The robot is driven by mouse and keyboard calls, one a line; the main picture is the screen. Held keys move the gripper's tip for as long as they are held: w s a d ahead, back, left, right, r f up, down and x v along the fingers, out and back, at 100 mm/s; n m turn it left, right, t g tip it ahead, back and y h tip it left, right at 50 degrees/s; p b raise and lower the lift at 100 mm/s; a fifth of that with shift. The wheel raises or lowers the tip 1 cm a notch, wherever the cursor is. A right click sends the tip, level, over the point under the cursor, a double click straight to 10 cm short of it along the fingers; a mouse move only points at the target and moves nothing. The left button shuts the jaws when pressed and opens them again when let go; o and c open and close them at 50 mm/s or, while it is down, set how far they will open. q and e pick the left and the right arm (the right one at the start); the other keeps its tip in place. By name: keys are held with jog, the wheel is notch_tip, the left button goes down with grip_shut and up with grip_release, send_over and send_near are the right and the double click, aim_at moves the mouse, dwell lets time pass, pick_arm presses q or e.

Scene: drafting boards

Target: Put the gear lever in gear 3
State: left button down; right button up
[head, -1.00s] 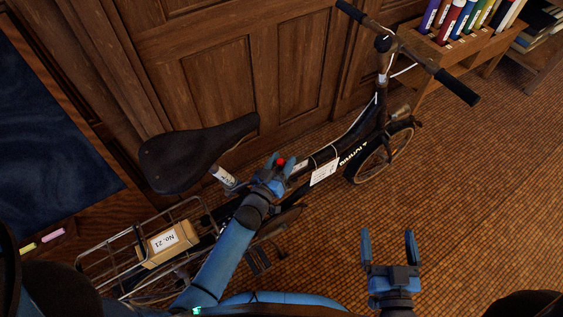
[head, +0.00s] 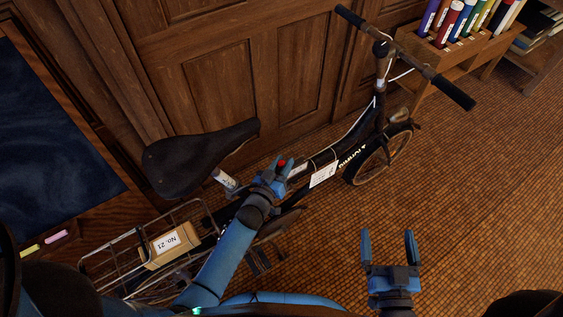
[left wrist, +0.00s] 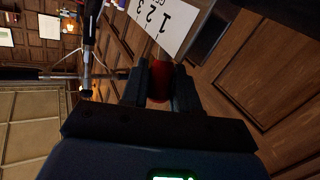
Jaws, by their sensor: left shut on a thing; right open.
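The gear lever has a red knob (head: 281,163), which also shows in the left wrist view (left wrist: 159,82). My left gripper (head: 279,166) is shut on the knob, with one finger on each side of it, at the bicycle's frame. A white label with the numbers 1 2 3 (left wrist: 162,22) is just beyond the fingers in the left wrist view. The slot and the lever's exact position are hidden by the gripper. My right gripper (head: 388,248) is open and empty above the tiled floor, right of the bicycle.
The black bicycle has a saddle (head: 190,160), handlebars (head: 425,70) and a rear basket (head: 95,264) holding a box marked No. 21 (head: 166,246). Wooden panelling (head: 235,75) stands behind it. A book rack (head: 470,48) is at the upper right. The floor at right is clear.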

pick_arm(q)
jog(key=shift+w+d+r+p, duration=0.1)
jog(key=shift+d+r+p, duration=0.05)
jog(key=shift+r+p, duration=0.25)
jog(key=shift+f+g, duration=0.3)
jog(key=c, duration=0.9)
grip_release()
pick_arm(e)
jog(key=shift+r, duration=0.95)
jog(key=shift+s, duration=0.1)
